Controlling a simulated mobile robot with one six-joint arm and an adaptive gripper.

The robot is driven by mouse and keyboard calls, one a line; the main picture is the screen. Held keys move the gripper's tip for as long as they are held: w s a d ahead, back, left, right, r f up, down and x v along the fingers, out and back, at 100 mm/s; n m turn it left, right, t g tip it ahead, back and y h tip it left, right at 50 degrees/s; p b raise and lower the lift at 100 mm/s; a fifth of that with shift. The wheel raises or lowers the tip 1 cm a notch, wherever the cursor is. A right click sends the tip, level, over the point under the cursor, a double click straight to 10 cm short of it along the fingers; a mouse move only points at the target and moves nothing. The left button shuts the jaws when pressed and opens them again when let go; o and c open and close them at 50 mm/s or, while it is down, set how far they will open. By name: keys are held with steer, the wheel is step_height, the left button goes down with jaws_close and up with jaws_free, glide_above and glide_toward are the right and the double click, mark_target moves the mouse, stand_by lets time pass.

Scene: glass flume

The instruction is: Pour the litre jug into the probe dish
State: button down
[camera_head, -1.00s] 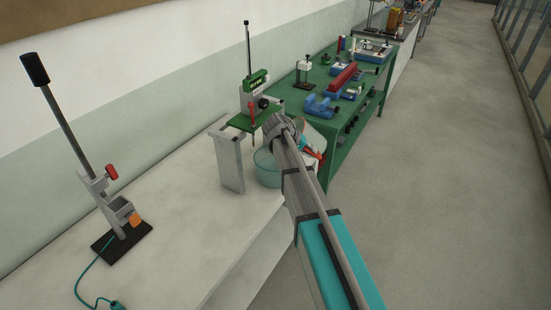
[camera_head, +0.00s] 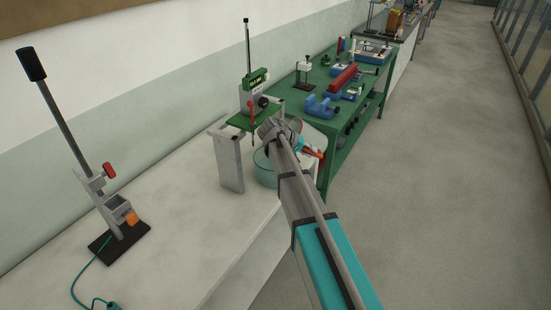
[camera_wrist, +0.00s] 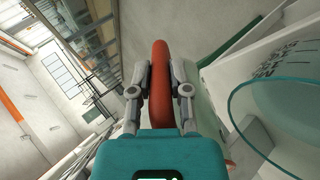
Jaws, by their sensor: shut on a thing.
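My gripper (camera_wrist: 160,100) is shut on the thick orange-red handle (camera_wrist: 160,75) of the litre jug. In the head view the jug's pale body (camera_head: 317,131) shows partly behind my arm, with red (camera_head: 313,152) beside it. My wrist hides much of the jug, and I cannot tell its exact tilt or contents. The probe dish is a clear glass bowl (camera_head: 263,167) on the bench, close below and left of my wrist and partly covered by my arm. Its rim (camera_wrist: 236,91) appears large at the right of the wrist view. No pouring stream can be seen.
A grey stand (camera_head: 229,162) with a green platform and red probe (camera_head: 252,112) stands close beside the dish. A tall lever press (camera_head: 118,220) stands on the near bench. A green table (camera_head: 335,165) with several tools is behind. Bare bench lies between press and dish.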

steer(key=shift+a+f+h+b, duration=0.15)
steer(key=shift+h+b, duration=0.45)
steer(key=shift+b, duration=0.3)
steer(key=shift+a+f+h+b, duration=0.1)
steer(key=shift+h+b, duration=0.5)
steer(key=shift+b, duration=0.3)
stand_by(3.6)
steer(key=shift+d, duration=0.1)
steer(key=shift+d+r+y+p, duration=0.1)
steer(key=shift+r+y+p, duration=0.35)
steer(key=shift+p, duration=0.7)
steer(key=shift+d+r+y+p, duration=0.1)
steer(key=shift+r+y+p, duration=0.1)
steer(key=shift+y+p, duration=1.15)
steer(key=shift+p, duration=0.55)
steer(key=shift+f, duration=0.35)
